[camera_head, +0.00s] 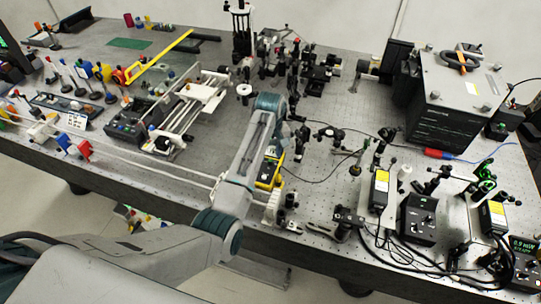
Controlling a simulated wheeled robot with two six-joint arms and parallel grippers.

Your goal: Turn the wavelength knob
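My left arm reaches in from the bottom left, bends at a teal elbow and extends up over the middle of the bench to a teal wrist. My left gripper (275,151) points down beside the forearm, just above a yellow-and-dark device (266,175). The forearm hides much of it, so its opening and any contact do not show. I cannot make out a wavelength knob for certain; it is too small or hidden. A large dark instrument box (451,112) stands at the right rear. My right gripper is out of view.
The perforated optical bench (330,178) carries several posts and mounts behind and right of the arm. Cables and a control box (417,219) crowd the front right. A rail assembly (180,116) stands left of the forearm. Some bare bench lies right of the wrist.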

